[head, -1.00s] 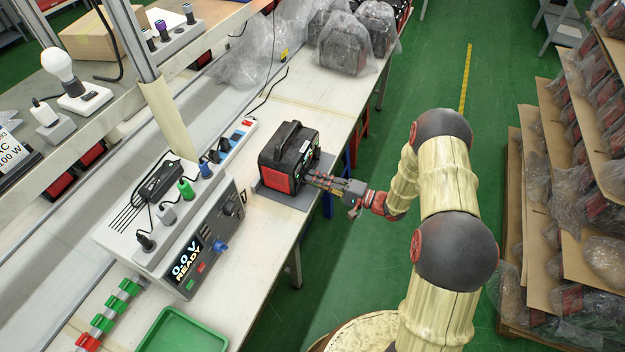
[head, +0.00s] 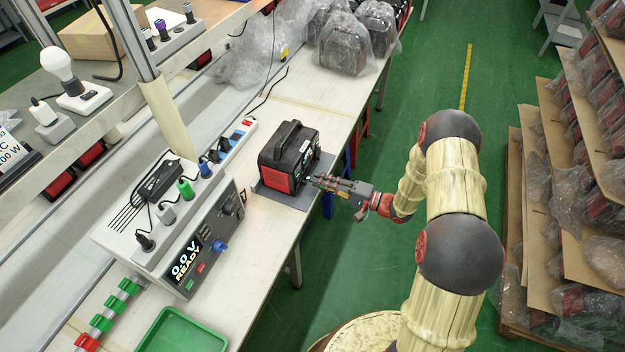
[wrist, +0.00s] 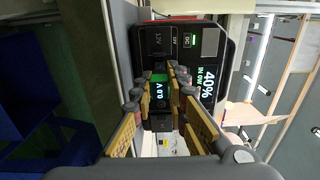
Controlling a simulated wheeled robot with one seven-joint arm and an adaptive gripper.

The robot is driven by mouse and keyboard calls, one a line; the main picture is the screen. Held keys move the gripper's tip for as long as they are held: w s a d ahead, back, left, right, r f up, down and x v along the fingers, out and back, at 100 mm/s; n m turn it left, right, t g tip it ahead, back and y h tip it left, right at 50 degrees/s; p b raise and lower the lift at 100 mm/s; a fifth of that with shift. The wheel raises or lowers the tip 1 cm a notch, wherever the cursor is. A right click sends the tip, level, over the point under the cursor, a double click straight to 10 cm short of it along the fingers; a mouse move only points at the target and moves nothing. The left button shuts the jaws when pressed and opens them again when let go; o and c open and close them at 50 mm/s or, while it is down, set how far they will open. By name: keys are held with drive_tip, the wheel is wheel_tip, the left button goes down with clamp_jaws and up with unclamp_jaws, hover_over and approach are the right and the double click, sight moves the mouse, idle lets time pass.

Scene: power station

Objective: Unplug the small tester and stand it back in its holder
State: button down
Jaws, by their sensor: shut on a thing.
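The black and red power station (head: 288,155) stands on a grey mat (head: 283,197) on the bench, its front facing my arm. In the wrist view its panel (wrist: 208,42) shows a lit 40% display. My gripper (head: 318,181) is just in front of that panel. It is shut on the small tester (wrist: 158,90), a dark thing with a green-lit display between the fingers. The fingers hide part of it. I cannot tell whether its plug still touches a socket. I cannot make out which thing is the tester's holder.
A grey test unit (head: 180,225) with a READY display and several plugs on top stands left of the power station. A green tray (head: 182,332) is at the near edge. A power strip (head: 238,140) lies behind. The green floor around my arm is clear.

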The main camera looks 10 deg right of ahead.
drive_tip(key=shift+v, duration=1)
